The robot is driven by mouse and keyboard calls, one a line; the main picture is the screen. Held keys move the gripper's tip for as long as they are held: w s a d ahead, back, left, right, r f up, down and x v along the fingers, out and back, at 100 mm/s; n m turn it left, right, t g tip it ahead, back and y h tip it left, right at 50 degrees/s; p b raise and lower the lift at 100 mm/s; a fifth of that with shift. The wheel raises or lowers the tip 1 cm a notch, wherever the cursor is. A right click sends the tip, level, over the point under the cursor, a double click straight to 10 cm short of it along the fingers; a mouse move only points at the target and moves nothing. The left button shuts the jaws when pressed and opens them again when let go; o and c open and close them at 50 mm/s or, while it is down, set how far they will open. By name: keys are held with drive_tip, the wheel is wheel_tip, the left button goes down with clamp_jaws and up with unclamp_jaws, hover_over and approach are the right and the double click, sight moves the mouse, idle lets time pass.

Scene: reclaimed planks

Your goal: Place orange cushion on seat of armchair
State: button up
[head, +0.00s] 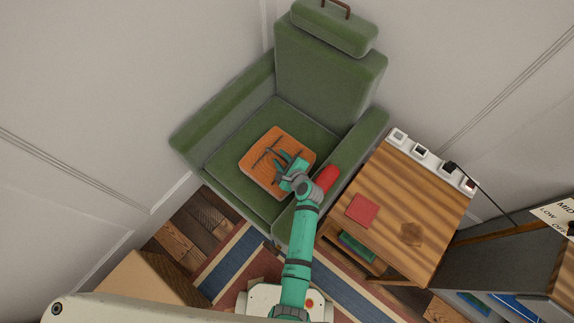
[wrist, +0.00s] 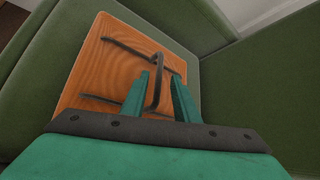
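The orange cushion (head: 262,178) is a flat square with wood-like grain, dark strips and a raised dark handle. It lies on the seat (head: 297,123) of the green armchair (head: 325,75). In the wrist view the cushion (wrist: 88,75) shows beyond my fingers, with green upholstery around it. My gripper (head: 283,160) is over the cushion's right part. In the wrist view my gripper (wrist: 160,76) has its two fingers apart, with the handle (wrist: 158,68) between them and gaps showing beside it. My gripper hides part of the cushion.
A red object (head: 327,178) is beside my gripper near the chair's right armrest (head: 350,150). A wooden side table (head: 385,200) with a red square item (head: 362,210) stands close on the right. A cardboard-coloured box (head: 150,285) is at lower left. Walls stand behind the chair.

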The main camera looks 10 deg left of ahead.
drive_tip(key=v, duration=0.8)
drive_tip(key=shift+a, duration=0.1)
